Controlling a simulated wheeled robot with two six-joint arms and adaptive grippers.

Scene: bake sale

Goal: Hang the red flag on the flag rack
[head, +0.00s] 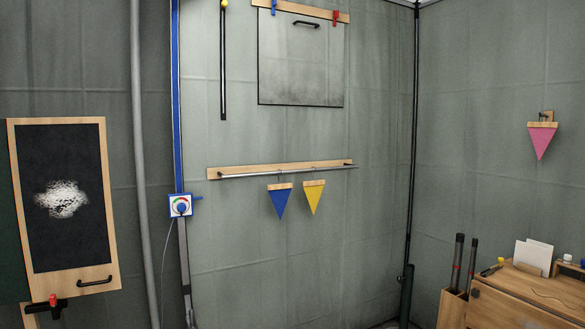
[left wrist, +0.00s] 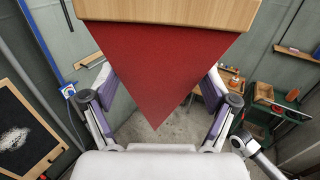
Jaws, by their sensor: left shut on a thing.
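The red flag (left wrist: 160,65), a red triangle with a wooden top bar, fills the upper middle of the left wrist view, point down. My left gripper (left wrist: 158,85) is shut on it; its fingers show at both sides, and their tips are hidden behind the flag. The flag rack (head: 235,173) is a wooden board with a metal rod on the back wall in the head view. A blue flag (head: 279,200) and a yellow flag (head: 313,198) hang from hooks on the rod. The rod's left part and right end are bare. My right gripper is not in view.
A pink flag (head: 541,143) hangs on the right wall. A dial box (head: 180,206) on a blue post stands left of the rack. A grey panel (head: 301,70) hangs above it. A chalkboard (head: 62,200) stands at left, a wooden desk (head: 515,300) at lower right.

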